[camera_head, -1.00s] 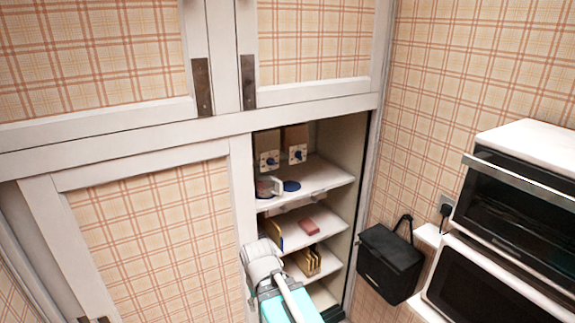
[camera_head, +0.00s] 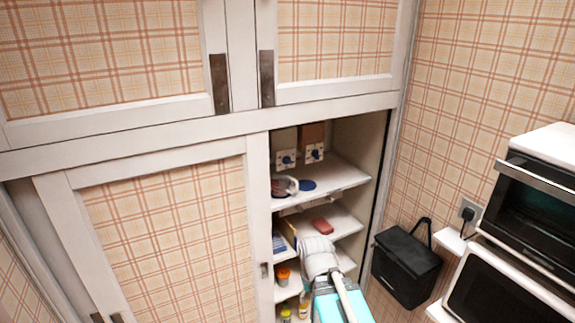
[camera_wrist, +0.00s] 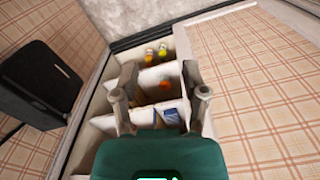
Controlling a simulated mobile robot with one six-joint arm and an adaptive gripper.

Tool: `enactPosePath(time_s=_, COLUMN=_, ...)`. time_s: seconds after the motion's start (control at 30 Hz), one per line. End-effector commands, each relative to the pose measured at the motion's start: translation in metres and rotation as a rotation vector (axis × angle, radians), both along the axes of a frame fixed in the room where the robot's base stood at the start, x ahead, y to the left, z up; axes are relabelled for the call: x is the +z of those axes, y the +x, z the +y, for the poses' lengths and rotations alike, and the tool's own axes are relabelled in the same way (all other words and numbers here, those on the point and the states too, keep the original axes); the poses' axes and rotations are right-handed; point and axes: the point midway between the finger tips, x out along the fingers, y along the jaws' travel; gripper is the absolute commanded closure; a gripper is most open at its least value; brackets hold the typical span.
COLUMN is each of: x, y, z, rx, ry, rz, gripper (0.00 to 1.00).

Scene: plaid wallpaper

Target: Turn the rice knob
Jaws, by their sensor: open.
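I cannot tell which holds rice. My gripper (camera_wrist: 159,72) is open and empty in the wrist view, its two fingers apart in front of the cupboard shelves. The dispensers are not recognisable there. In the head view my arm reaches up in front of the lower shelves, below the knobs; the fingers are hidden.
Below the dispensers lie a blue round item (camera_head: 307,185) and a pale cup-like item (camera_head: 284,186). A red item (camera_head: 322,225) is one shelf lower. A black bag (camera_head: 406,265) hangs at right, beside ovens (camera_head: 540,195). A closed door (camera_head: 170,240) borders the shelves at left.

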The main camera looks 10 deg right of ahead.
Motion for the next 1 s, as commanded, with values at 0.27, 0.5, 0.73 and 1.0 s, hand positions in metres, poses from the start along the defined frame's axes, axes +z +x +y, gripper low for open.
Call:
enactPosePath(time_s=0.27, x=-0.002, y=0.007, z=-0.001, rx=-0.013, ry=-0.004, rz=-0.024, gripper=0.06)
enactPosePath(time_s=0.5, x=-0.009, y=0.049, z=-0.02, rx=-0.101, ry=-0.028, rz=-0.179, gripper=0.06)
enactPosePath(time_s=0.73, x=-0.008, y=0.121, z=-0.032, rx=-0.232, ry=-0.036, rz=-0.469, gripper=0.06)
enactPosePath(time_s=1.0, x=0.016, y=0.205, z=-0.044, rx=-0.368, ry=0.022, rz=-0.854, gripper=0.06)
